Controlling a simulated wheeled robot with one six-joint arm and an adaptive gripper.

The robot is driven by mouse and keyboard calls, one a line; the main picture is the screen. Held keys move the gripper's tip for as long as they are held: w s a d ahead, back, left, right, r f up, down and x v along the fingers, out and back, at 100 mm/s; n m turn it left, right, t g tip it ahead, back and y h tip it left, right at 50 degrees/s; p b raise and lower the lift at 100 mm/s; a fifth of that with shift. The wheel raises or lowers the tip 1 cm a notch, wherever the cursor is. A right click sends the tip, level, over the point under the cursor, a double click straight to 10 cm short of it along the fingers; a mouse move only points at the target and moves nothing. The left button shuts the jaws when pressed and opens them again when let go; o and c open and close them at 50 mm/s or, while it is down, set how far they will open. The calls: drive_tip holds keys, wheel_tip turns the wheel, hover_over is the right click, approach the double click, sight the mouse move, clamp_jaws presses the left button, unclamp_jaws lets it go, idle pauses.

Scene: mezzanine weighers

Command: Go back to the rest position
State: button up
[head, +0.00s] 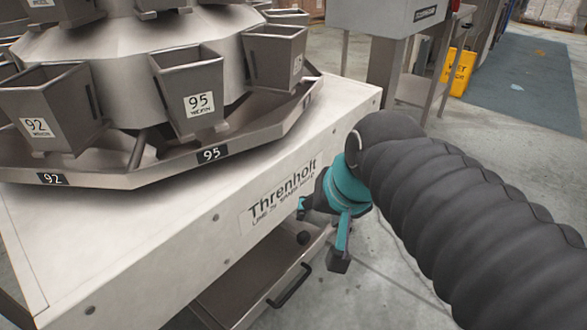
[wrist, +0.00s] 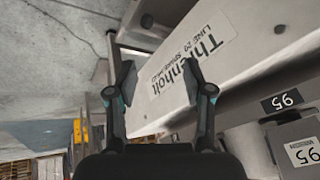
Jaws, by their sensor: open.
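My gripper (head: 322,238) is at the end of my dark ribbed arm, beside the front face of the white weigher base (head: 110,250) with the "Threnholt" label (head: 282,192). It is open and no object shows in it. In the wrist view my gripper (wrist: 158,85) has its two fingers spread, with the white base face (wrist: 225,60) behind them. Whether the fingers touch the face I cannot tell.
Metal buckets marked 92 (head: 50,110) and 95 (head: 190,95) hang over a tray rim (head: 120,178). A drawer with a black handle (head: 290,286) is below the base. A yellow wet-floor sign (head: 458,72) stands behind; grey floor (head: 530,140) lies open at right.

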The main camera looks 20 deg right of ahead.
drive_tip(key=s+f+n, duration=0.2)
drive_tip(key=s+f+n+h, duration=0.1)
drive_tip(key=f+n, duration=0.1)
drive_tip(key=shift+s+d, duration=0.25)
drive_tip(key=shift+d, duration=0.1)
